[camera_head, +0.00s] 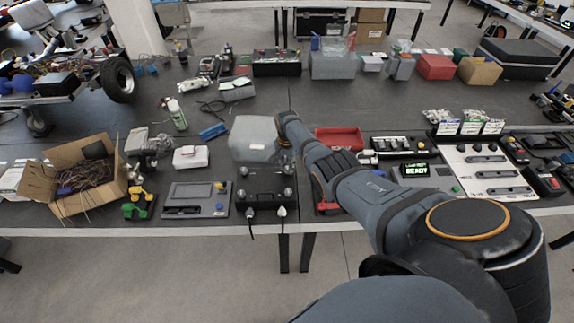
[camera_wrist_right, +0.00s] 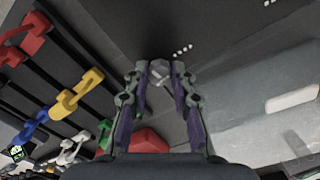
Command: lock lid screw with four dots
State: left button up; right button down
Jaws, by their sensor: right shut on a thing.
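My right gripper (camera_wrist_right: 160,77) shows in the right wrist view with its fingertips closed around a small grey faceted piece, which looks like a screw head (camera_wrist_right: 159,68). Several small white dots (camera_wrist_right: 184,50) mark the dark surface just beyond it. In the head view my right arm reaches across to a black box (camera_head: 265,184) with silver knobs at its corners; the fingertips are hidden there by the arm. I cannot tell from these frames how far the screw is turned. My left gripper is in neither view.
A pale translucent box (camera_head: 252,138) stands behind the black box. A grey panel (camera_head: 196,199) lies to its left, a red tray (camera_head: 340,140) to its right. Coloured clips on a rack (camera_wrist_right: 60,90) lie left of the fingers. Cables hang over the table's front edge.

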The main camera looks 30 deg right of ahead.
aim_at(287, 168)
jog(key=shift+r+m, duration=0.1)
jog(key=shift+m, duration=1)
jog(key=c, duration=1.1)
grip_release()
notch_tip(287, 168, up, 12)
jog(key=shift+f, duration=0.1)
